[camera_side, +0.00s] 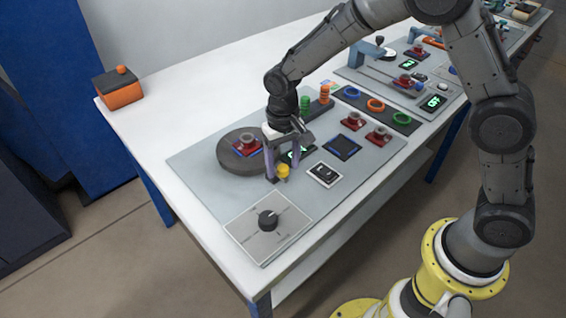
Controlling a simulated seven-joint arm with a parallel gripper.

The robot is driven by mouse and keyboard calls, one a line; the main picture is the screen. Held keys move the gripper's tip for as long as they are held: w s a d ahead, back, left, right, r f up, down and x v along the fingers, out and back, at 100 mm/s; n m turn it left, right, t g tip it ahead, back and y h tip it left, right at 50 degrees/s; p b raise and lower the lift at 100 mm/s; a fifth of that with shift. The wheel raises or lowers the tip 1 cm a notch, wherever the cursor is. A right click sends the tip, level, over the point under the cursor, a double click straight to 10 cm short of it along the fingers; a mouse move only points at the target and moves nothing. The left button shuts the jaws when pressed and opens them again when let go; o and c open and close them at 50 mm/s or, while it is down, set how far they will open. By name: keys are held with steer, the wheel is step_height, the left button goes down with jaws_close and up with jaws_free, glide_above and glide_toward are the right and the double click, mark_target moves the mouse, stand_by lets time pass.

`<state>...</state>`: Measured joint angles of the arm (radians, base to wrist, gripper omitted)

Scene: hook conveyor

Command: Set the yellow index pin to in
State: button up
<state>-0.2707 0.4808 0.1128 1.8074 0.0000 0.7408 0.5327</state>
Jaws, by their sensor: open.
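The yellow index pin (283,171) stands on the grey panel, just right of the dark round turntable (235,163). My gripper (282,174) points down over the pin. Its fingers are open, one to the left of the pin and one to the right and behind it. The pin's yellow top shows between the fingers, and I cannot tell whether they touch it. Whether the pin is in or out is too small to tell.
A red part sits on the turntable (229,168). A dial with a black knob (268,219) is in front, and a small switch box (323,174) is to the right. Red parts (352,121) and green and orange pegs stand behind. An orange box (119,90) is at the table's far left corner.

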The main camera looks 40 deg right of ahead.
steer(key=shift+f, duration=0.1)
jaws_close()
stand_by(0.3)
stand_by(1.1)
